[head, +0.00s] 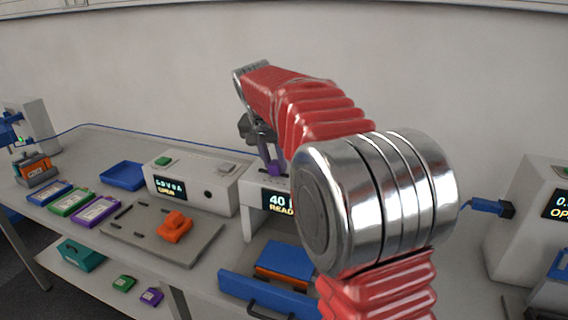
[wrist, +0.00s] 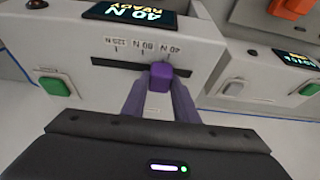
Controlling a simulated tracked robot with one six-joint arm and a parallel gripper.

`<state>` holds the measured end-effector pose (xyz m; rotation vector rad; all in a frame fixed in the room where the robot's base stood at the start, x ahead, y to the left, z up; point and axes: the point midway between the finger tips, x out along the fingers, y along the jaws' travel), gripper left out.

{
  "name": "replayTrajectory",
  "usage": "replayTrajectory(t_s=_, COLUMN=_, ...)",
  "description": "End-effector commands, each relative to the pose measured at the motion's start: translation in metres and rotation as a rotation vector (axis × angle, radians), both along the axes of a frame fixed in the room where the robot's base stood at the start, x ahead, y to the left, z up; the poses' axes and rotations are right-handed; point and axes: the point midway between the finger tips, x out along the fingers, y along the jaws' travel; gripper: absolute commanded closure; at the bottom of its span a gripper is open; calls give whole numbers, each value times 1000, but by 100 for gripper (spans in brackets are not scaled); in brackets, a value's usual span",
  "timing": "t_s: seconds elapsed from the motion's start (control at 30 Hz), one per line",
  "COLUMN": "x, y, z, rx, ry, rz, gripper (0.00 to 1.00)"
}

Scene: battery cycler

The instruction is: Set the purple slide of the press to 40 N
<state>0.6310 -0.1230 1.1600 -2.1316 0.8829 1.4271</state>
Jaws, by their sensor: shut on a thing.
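The press (head: 248,222) stands at the middle of the bench, and its white top also shows in the wrist view (wrist: 70,40). Its purple slide (wrist: 160,76) sits in a dark slot at the 40 N end of the scale. The press display (wrist: 130,15) reads 40 N READY. My gripper (wrist: 160,88) is shut on the purple slide, one finger on each side. In the head view my gripper (head: 264,150) reaches down to the press top, partly hidden by my red arm.
A white unit with a display (head: 190,185) stands left of the press. A grey plate (head: 150,235) with an orange part (head: 174,227) lies in front. A blue tray (head: 122,176) and several coloured cases are at left. A blue drawer (head: 262,290) is below the press.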

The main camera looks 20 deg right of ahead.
Motion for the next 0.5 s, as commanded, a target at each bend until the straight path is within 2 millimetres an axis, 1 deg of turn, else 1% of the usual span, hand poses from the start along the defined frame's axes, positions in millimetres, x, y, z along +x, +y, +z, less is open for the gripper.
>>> replayTrajectory(t_s=0.03, x=5, y=5, z=0, rx=-1, ry=-2, rz=3, gripper=100)
replayTrajectory(t_s=0.1, x=9, y=8, z=0, rx=-1, ry=-3, rz=2, gripper=100)
replayTrajectory(t_s=0.4, x=11, y=11, z=1, rx=2, ry=-7, rz=3, gripper=100)
replayTrajectory(t_s=0.43, x=11, y=11, z=1, rx=2, ry=-8, rz=3, gripper=71)
replayTrajectory(t_s=0.5, x=11, y=11, z=1, rx=1, ry=-7, rz=4, gripper=66)
